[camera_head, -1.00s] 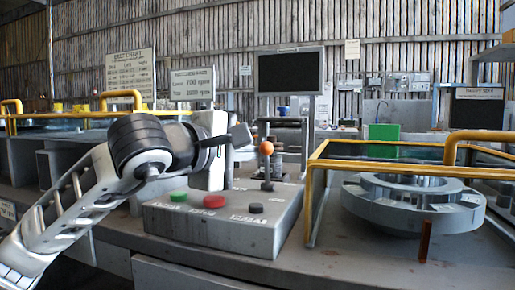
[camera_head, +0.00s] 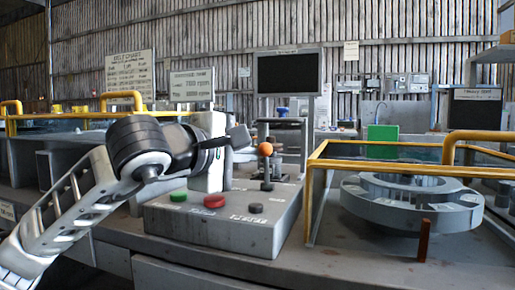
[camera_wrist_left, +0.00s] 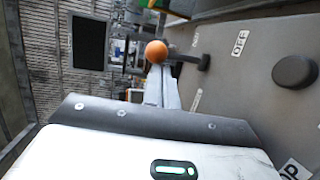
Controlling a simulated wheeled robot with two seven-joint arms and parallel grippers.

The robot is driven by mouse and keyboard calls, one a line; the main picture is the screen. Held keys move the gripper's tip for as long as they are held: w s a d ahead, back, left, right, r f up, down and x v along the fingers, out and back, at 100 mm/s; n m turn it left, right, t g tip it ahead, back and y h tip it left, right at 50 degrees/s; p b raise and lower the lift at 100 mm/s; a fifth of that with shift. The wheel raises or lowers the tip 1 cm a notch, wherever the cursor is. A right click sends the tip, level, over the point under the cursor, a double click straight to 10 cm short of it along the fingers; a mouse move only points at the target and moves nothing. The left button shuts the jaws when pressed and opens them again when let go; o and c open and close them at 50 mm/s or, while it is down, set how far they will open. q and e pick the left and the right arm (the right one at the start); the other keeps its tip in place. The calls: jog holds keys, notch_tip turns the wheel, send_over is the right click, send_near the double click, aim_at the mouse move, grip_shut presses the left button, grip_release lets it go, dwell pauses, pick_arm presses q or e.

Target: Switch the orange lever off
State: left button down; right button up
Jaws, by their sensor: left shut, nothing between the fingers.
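The orange lever knob (camera_head: 265,149) stands on a dark stalk at the back right of a grey control box (camera_head: 240,232). It also shows in the left wrist view (camera_wrist_left: 156,51), just beyond my fingertips, with an "OFF" label (camera_wrist_left: 240,42) on the panel to its right. My left gripper (camera_head: 243,137) is shut and empty, just left of the knob. I cannot tell whether the fingers touch the lever. The box also carries a green button (camera_head: 178,197), a red button (camera_head: 214,201) and a black knob (camera_head: 255,208). My right gripper is out of view.
A yellow rail (camera_head: 309,205) stands right of the box, around a round grey housing (camera_head: 412,212). A dark screen (camera_head: 289,73) stands behind the lever. The bench top (camera_head: 350,265) in front of the rail is mostly clear.

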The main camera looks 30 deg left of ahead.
pick_arm(q)
jog(key=shift+a, duration=0.15)
dwell(0.8)
